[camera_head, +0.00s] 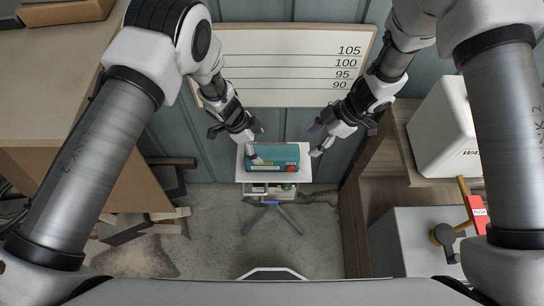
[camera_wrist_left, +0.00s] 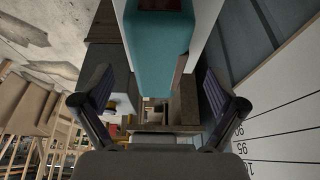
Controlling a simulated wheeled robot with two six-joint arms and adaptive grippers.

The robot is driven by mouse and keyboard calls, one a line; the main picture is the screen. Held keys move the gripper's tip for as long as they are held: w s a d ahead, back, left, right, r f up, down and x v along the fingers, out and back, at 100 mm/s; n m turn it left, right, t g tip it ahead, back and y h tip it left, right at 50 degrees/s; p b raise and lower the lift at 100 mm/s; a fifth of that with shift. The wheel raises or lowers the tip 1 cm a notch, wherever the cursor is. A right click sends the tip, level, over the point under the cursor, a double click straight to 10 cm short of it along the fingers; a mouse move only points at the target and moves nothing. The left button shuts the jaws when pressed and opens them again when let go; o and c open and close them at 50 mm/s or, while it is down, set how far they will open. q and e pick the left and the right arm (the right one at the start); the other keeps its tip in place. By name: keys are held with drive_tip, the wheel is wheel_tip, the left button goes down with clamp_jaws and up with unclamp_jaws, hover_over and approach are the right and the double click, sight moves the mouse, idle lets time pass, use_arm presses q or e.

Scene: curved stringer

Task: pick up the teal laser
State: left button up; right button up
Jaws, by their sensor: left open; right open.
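The teal laser (camera_head: 283,156) is a boxy teal instrument with a red spot at its lower right. It lies on a small white stand (camera_head: 304,168) in the middle of the head view. My left gripper (camera_head: 252,139) is open at the laser's upper left. In the left wrist view the laser (camera_wrist_left: 158,45) fills the top middle, beyond and between the open fingers of the left gripper (camera_wrist_left: 158,92); I cannot tell whether they touch it. My right gripper (camera_head: 316,141) is open and empty to the right of the laser, apart from it.
The stand has a lower shelf with small items and splayed legs. A board with numbered lines (camera_head: 290,50) is on the wall behind. A wooden cabinet (camera_head: 60,110) is at left, and a white box (camera_head: 446,130) stands on a wooden surface at right. Bare floor lies in front of the stand.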

sight(263, 151)
use_arm(q)
drive_tip(key=x, duration=0.6)
drive_tip(key=shift+s+d, duration=0.1)
drive_tip(key=shift+s, duration=0.05)
clamp_jaws()
wheel_tip(263, 151, up, 10)
drive_tip(key=shift+r, duration=0.1)
idle(0.3)
drive_tip(key=shift+f, duration=4.45)
drive_tip(key=shift+f, duration=0.55)
